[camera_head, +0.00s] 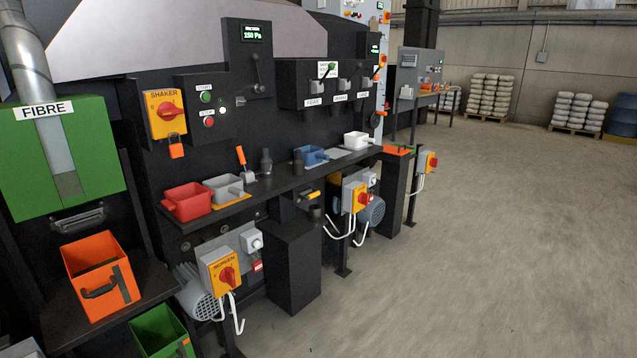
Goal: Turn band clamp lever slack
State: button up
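No part carries a readable band clamp label, so I cannot tell for sure which lever is the clamp's. A small lever with a yellow-orange handle (313,194) sticks out to the right below the long shelf, among dark fittings. An orange-handled lever (240,155) stands upright, slightly tilted, on the shelf behind the grey scoop. A black lever (256,74) hangs on the dark panel below the green "150 Pa" display (252,33). My gripper is not in view, and nothing is seen touching these levers.
The shelf (275,184) holds a red scoop (187,202), a grey scoop (224,188), a blue scoop (311,156) and a white scoop (356,140). A black box (293,265) and motors (371,213) stand below. An orange bin (100,277) sits left. The concrete floor (480,250) is clear.

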aim_at(240, 150)
jog(key=i, duration=1.1)
jog(key=i+l+u, duration=0.1)
jog(key=i, duration=0.95)
